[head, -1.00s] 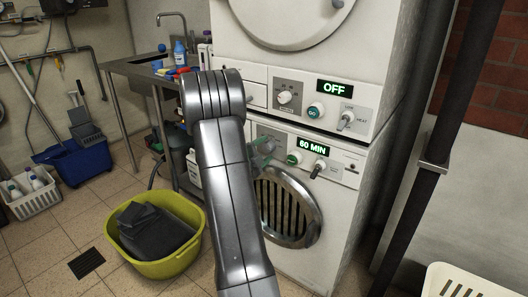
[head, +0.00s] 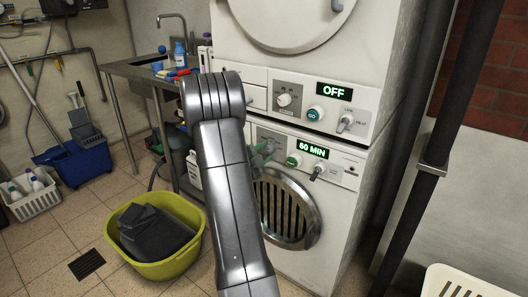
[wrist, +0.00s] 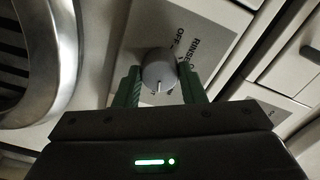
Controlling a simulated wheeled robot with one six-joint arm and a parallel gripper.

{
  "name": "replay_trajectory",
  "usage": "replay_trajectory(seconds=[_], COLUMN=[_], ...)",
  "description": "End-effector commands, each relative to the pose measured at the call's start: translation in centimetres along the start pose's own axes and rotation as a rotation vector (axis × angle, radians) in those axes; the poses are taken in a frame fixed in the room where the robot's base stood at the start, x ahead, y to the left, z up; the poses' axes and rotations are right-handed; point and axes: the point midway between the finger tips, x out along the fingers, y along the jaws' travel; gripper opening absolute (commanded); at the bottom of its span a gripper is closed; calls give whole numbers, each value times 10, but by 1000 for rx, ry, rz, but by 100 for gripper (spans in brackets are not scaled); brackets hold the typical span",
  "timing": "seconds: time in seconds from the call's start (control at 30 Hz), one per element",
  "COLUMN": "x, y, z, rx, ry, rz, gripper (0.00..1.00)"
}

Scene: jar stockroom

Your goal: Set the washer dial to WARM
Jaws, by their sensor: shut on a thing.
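The washer is the lower white machine (head: 338,213), with a round door and a lit display (head: 313,149) reading 60 MIN. Its grey dial (wrist: 158,70) shows in the wrist view between the green fingers of my gripper (wrist: 161,86), which is shut on it. A pale pointer mark on the dial points toward the bottom of the wrist picture. The labels OFF and RINSE show above and right of the dial; other labels are partly covered, and I cannot read WARM. In the head view, my gripper (head: 264,152) is at the washer panel, partly behind my arm.
The upper machine (head: 393,55) has its own knobs and a display (head: 334,91) reading OFF. A green button (head: 294,160) and a lever knob (head: 318,171) sit right of my gripper. A yellow tub (head: 170,269) with dark cloth stands on the floor.

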Motion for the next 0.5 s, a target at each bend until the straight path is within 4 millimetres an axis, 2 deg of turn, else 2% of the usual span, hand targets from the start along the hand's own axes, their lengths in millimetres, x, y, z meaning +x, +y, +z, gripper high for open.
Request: replay_trajectory(seconds=[0.5], x=[0], y=[-1], z=[-1], rx=[-395], ry=[-1], rz=[2], gripper=[14])
